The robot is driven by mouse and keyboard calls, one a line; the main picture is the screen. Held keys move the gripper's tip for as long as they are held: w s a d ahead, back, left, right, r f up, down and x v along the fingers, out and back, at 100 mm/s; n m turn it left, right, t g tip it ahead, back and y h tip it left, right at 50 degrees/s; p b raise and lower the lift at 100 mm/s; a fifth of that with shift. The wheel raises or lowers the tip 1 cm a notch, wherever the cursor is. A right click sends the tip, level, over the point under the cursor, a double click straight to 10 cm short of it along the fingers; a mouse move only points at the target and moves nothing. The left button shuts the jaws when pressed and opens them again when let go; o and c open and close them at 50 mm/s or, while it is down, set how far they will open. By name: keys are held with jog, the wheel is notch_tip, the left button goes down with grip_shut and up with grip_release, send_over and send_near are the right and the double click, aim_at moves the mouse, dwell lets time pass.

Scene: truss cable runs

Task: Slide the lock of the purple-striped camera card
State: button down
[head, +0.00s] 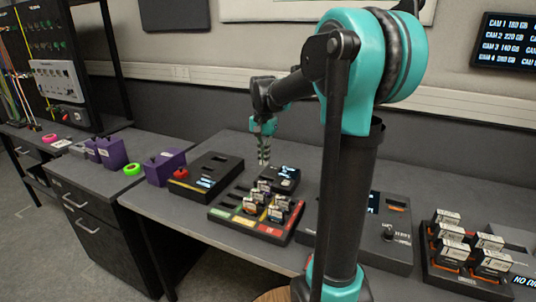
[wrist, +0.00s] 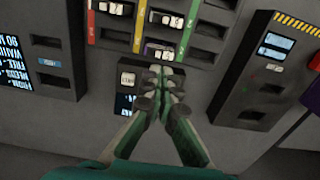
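My gripper (head: 263,163) points down above the back of the card tray, near the small reader box (head: 285,180). In the wrist view its fingertips (wrist: 163,77) are together, and no card shows clearly between them. The black card tray (head: 225,212) has coloured row strips and several white-labelled cards standing in it. In the wrist view a purple strip (wrist: 152,44) shows just beyond the fingertips, with white card ends beside it. I cannot tell for sure which card bears the purple stripe. Its lock is too small to make out.
A black box with a display and red knob (head: 205,178) stands left of the tray. Another black device (head: 390,235) stands right, partly behind my arm. Farther right is a rack of cards (head: 470,245). The bench front edge is clear.

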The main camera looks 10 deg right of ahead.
send_over(261, 182)
jog(key=d, duration=0.1)
jog(key=shift+s+f, duration=0.2)
jog(key=shift+f, duration=1.25)
jog(key=shift+s+f, duration=0.15)
jog(key=shift+f, duration=1.3)
jog(key=shift+f, duration=0.75)
jog(key=shift+r, duration=0.1)
jog(key=shift+w+a, duration=0.25)
jog(key=shift+a, duration=0.05)
dwell(0.6)
dwell(0.4)
dwell(0.4)
jog(key=shift+w+a, duration=0.1)
jog(key=shift+a, duration=0.05)
dwell(0.5)
jog(key=shift+f, duration=0.3)
dwell(0.6)
jog(key=shift+r, duration=0.3)
dwell(0.5)
